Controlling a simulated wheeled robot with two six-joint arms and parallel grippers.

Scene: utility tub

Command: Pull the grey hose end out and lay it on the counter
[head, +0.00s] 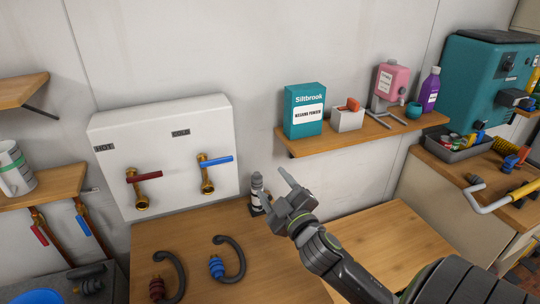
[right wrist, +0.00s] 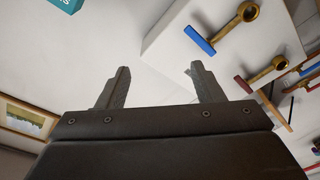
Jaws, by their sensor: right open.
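A small upright grey fitting (head: 257,190) with dark and pale bands stands at the back of the wooden counter (head: 205,275), against the wall; I cannot tell if it is the grey hose end. My right gripper (head: 278,190) is open and empty, just right of this fitting in the head view and apparently above the counter. The right wrist view shows its two fingers (right wrist: 160,90) spread with nothing between them. Two dark curved hoses lie on the counter, one with a red coupling (head: 157,289) and one with a blue coupling (head: 217,267). My left gripper is out of view.
A white wall box (head: 165,120) carries a tap with a red lever (head: 144,176) and one with a blue lever (head: 216,161). A shelf (head: 365,131) at right holds a teal carton (head: 304,110) and a purple bottle (head: 429,90). The counter's middle right looks bare.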

